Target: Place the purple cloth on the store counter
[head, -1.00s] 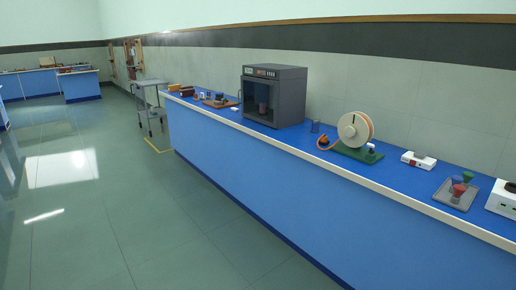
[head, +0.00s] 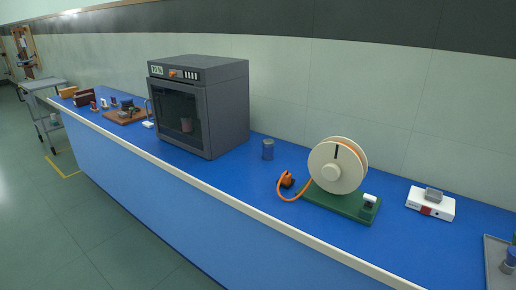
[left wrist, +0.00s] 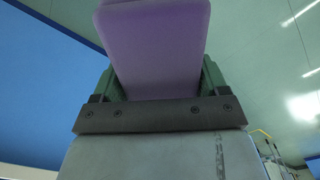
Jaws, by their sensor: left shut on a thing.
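The purple cloth (left wrist: 152,40) shows in the left wrist view as a flat, smooth purple slab. My left gripper (left wrist: 158,78) is shut on it, with a green finger on each side. The cloth and both grippers are outside the head view.
Floor at left is clear.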

